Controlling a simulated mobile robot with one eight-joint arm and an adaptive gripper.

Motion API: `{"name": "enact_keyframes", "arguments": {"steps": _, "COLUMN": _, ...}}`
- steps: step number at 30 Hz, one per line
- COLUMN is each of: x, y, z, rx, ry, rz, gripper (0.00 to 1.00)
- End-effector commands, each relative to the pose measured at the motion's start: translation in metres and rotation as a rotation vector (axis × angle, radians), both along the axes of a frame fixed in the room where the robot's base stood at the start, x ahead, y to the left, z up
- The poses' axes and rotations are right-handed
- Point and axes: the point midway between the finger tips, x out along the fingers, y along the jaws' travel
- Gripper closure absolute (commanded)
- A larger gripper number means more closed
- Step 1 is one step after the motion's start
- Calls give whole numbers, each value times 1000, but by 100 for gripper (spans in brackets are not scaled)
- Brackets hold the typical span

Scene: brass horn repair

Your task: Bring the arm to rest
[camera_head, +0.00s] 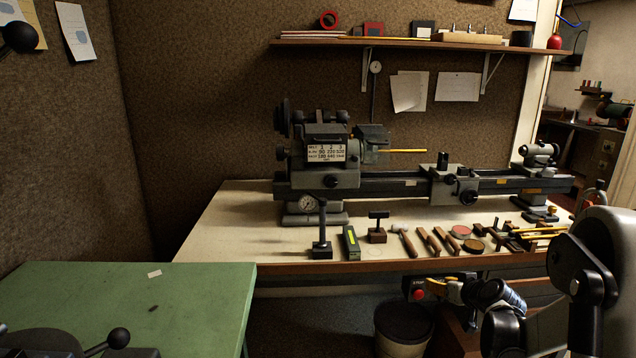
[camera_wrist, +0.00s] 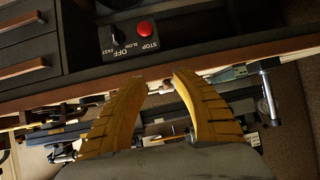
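My gripper (camera_wrist: 160,84) shows in the wrist view with two yellow ribbed fingers. Its fingertips are apart and nothing is held between them. In the head view my gripper (camera_head: 437,281) is at the lower right, in front of the bench's front edge and below the bench top. It is beside the switch box with a red stop button (camera_head: 418,293); whether they touch cannot be told. In the wrist view the switch box (camera_wrist: 128,37) lies beyond the fingertips, marked STOP, OFF, SLOW and FAST.
A lathe (camera_head: 390,186) stands on the pale workbench (camera_head: 235,217), with several hand tools along its front. A green table (camera_head: 105,290) stands at the left. A dark bin (camera_head: 402,325) is below my gripper. Drawers (camera_wrist: 30,45) show in the wrist view.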

Motion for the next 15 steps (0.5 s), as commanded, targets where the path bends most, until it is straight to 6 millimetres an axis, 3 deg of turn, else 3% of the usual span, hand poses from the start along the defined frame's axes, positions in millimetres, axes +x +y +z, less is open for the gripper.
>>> {"name": "enact_keyframes", "arguments": {"steps": 1, "x": -12, "y": 19, "z": 21, "rx": 2, "ry": 25, "rz": 11, "gripper": 66}}
{"name": "enact_keyframes", "arguments": {"steps": 6, "x": -65, "y": 71, "z": 75, "rx": 10, "ry": 117, "rz": 25, "gripper": 66}}
{"name": "enact_keyframes", "arguments": {"steps": 11, "x": -130, "y": 112, "z": 110, "rx": 6, "ry": 201, "rz": 23, "gripper": 66}}
{"name": "enact_keyframes", "arguments": {"steps": 15, "x": -194, "y": 140, "z": 126, "rx": -5, "ry": 267, "rz": 11, "gripper": 66}}
